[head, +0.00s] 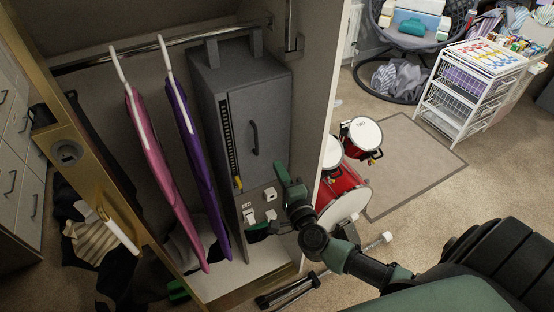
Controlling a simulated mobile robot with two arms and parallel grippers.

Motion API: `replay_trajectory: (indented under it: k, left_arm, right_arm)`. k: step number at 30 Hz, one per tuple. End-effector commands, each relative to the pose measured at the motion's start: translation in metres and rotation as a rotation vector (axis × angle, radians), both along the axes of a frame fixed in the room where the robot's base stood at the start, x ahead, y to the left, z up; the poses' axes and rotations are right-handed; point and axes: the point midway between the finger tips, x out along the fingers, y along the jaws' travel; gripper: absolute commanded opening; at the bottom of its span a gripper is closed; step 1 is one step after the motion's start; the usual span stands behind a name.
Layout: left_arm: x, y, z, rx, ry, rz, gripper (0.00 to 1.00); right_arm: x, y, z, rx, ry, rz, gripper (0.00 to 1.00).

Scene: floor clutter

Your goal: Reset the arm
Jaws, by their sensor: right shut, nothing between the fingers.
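My right arm, green and black, comes in from the bottom right. Its right gripper (262,230) is shut and empty, in front of the lower part of a grey cabinet inside an open wardrobe. Part of the gripper is dark against the dark background, and whether it touches the cabinet is hard to tell. My left gripper is not in view.
The grey cabinet (262,85) stands in the wardrobe beside pink (150,140) and purple (192,140) hanging items. A red drum set (340,192) stands close beyond the wardrobe's side wall. A white wire rack (465,95) is farther right.

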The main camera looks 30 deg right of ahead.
Motion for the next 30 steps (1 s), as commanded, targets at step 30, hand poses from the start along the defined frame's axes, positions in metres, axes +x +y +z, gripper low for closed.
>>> replay_trajectory:
  k: [30]
  left_arm:
    - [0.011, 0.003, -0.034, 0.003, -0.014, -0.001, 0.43]
  right_arm:
    - [-0.121, 0.036, -0.304, -0.85, 0.523, 0.446, 0.0]
